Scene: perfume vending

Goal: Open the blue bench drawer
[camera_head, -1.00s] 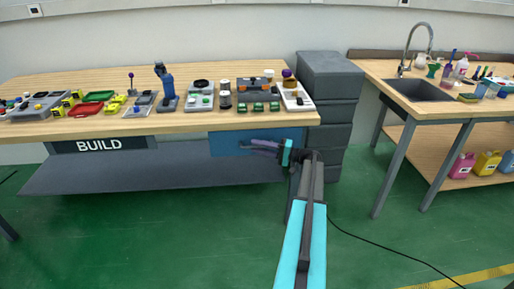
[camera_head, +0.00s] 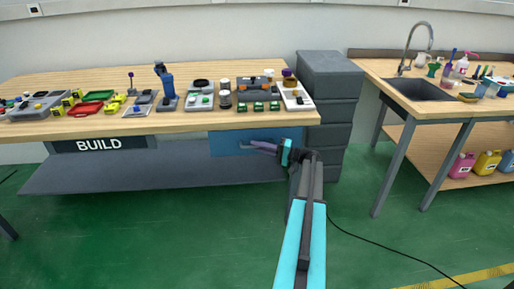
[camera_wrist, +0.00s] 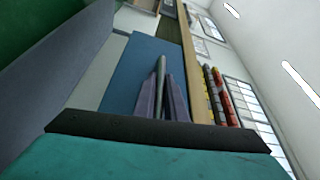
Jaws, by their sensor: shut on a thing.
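The blue drawer (camera_head: 226,143) sits under the right end of the wooden bench top (camera_head: 180,123). Its front looks about flush below the bench edge, with no clear gap. In the wrist view the blue drawer front (camera_wrist: 145,55) fills the middle. A thin grey handle bar (camera_wrist: 161,65) shows there between my fingers. My gripper (camera_head: 254,145) reaches in from the right, its purple fingers at the drawer front. In the wrist view my gripper (camera_wrist: 161,88) is shut on the handle. The fingers partly hide the handle.
A dark grey drawer stack (camera_head: 330,85) stands right of the bench. A dark lower shelf (camera_head: 150,170) runs under the bench. Trays and parts cover the bench top. A sink table (camera_head: 440,108) stands further right. Green floor in front is clear.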

